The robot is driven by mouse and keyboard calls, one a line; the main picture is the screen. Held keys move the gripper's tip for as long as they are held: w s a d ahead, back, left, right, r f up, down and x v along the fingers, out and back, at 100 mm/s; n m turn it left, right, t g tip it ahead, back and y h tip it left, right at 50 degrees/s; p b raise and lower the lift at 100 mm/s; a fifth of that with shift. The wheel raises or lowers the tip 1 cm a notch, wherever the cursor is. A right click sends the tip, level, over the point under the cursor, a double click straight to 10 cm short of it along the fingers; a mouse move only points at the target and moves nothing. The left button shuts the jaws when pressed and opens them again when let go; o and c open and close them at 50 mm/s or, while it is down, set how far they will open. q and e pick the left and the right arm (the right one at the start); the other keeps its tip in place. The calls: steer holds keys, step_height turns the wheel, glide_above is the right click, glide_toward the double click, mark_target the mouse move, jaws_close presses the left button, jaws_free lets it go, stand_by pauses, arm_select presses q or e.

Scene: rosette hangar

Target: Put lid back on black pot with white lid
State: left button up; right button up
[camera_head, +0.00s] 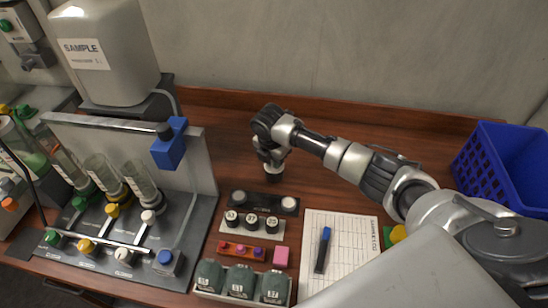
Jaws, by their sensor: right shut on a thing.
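My right gripper (271,160) reaches in from the right and points down behind the black rack. It is shut on what looks like the white lid, mostly hidden by the fingers. My left gripper is not in view.
A paper sheet (344,240) holds a blue-and-black marker (322,250). A grey bottle stand (205,165) is left, a blue basket (500,175) right.

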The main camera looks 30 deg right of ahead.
steer(key=shift+f+p, duration=0.15)
steer(key=shift+p, duration=0.6)
stand_by(1.8)
steer(key=o, duration=1.5)
steer(key=shift+c, duration=0.2)
steer(key=shift+r+p, duration=3.5)
steer(key=shift+p, duration=0.1)
jaws_close()
